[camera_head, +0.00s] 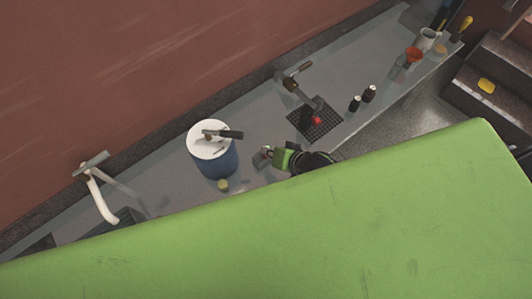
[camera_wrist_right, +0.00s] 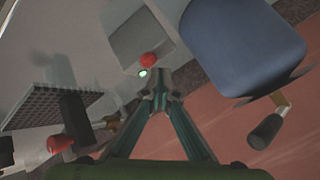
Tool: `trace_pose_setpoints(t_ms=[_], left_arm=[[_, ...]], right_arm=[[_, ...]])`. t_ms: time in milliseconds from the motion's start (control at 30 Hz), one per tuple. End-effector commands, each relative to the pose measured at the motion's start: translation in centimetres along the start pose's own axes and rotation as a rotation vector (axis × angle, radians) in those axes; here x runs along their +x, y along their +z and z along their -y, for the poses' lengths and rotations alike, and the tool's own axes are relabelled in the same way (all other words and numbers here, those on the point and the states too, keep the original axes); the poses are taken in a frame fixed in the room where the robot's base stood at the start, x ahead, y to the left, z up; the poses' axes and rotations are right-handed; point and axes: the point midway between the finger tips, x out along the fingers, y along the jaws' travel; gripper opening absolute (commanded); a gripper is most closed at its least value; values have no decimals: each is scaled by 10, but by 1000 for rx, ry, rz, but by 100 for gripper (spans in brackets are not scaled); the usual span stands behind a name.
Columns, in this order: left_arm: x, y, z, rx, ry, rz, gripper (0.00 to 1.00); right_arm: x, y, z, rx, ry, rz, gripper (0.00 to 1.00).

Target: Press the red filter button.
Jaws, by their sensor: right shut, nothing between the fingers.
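In the right wrist view a round red button (camera_wrist_right: 152,59) sits at the edge of a grey box (camera_wrist_right: 140,35), with a small pale greenish light (camera_wrist_right: 143,72) beside it. My right gripper (camera_wrist_right: 155,88) is shut and empty, its fingertips pointing at the red button and very near it; I cannot tell whether they touch. In the head view my right gripper (camera_head: 270,153) is over the counter near the grey box (camera_head: 261,160), right of the blue drum; the red button is not clear there. My left gripper is not in view.
A blue drum (camera_head: 217,163) with a white lid stands left of the gripper and shows in the wrist view (camera_wrist_right: 240,45).

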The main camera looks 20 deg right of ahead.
Motion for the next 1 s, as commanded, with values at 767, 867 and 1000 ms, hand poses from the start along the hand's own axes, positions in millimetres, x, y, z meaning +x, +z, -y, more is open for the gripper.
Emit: trace_pose_setpoints(t_ms=[767,867,1000], left_arm=[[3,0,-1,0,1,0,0],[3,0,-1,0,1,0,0],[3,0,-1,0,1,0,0]], right_arm=[[6,5,-5,0,0,0,0],[6,5,-5,0,0,0,0],[6,5,-5,0,0,0,0]])
